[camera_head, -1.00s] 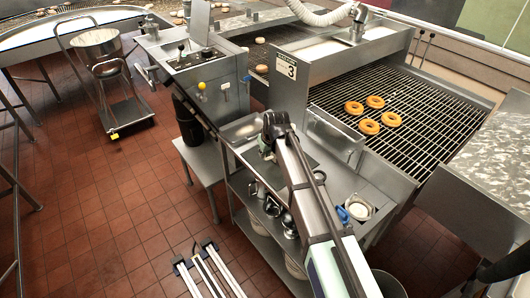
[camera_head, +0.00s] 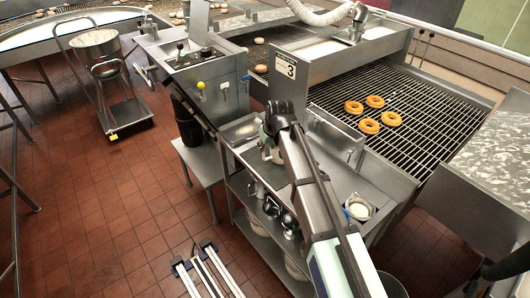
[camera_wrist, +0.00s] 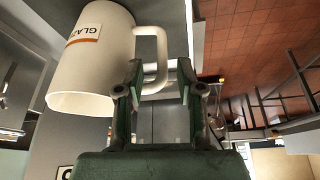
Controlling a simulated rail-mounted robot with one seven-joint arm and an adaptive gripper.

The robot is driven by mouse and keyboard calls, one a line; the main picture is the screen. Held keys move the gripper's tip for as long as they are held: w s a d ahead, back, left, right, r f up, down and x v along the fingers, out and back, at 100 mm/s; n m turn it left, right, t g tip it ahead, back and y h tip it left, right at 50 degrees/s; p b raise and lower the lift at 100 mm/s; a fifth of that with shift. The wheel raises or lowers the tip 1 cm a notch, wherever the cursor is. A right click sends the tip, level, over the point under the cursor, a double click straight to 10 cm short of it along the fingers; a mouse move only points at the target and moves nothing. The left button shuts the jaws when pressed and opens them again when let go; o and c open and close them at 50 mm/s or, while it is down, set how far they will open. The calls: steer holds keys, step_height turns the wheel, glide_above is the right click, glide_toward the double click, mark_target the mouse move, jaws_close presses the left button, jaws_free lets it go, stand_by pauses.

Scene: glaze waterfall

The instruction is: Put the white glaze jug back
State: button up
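The white glaze jug (camera_wrist: 92,55), with an orange-striped label reading "GLAZ", fills the upper left of the wrist view. Its handle (camera_wrist: 161,55) reaches right, in among the fingertips of my gripper (camera_wrist: 160,78). The dark green fingers stand apart, one on each side of the handle's outer bar in the picture. I cannot tell whether they touch it. In the head view my gripper (camera_head: 268,137) is over the steel work table (camera_head: 232,150), and a small white part of the jug (camera_head: 277,156) shows beside my arm, which hides the rest.
A white round container (camera_head: 359,209) with a blue handle sits in the table's right end. Metal pitchers (camera_head: 290,222) are below the tabletop. Several doughnuts (camera_head: 369,125) lie on the wire conveyor (camera_head: 430,110). A dark bin (camera_head: 188,125) stands left on a low bench (camera_head: 202,160).

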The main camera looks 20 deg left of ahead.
steer(key=b+v, duration=0.1)
steer(key=v, duration=0.5)
steer(key=shift+r, duration=0.3)
steer(key=shift+s+d, duration=0.1)
steer(key=shift+s, duration=0.05)
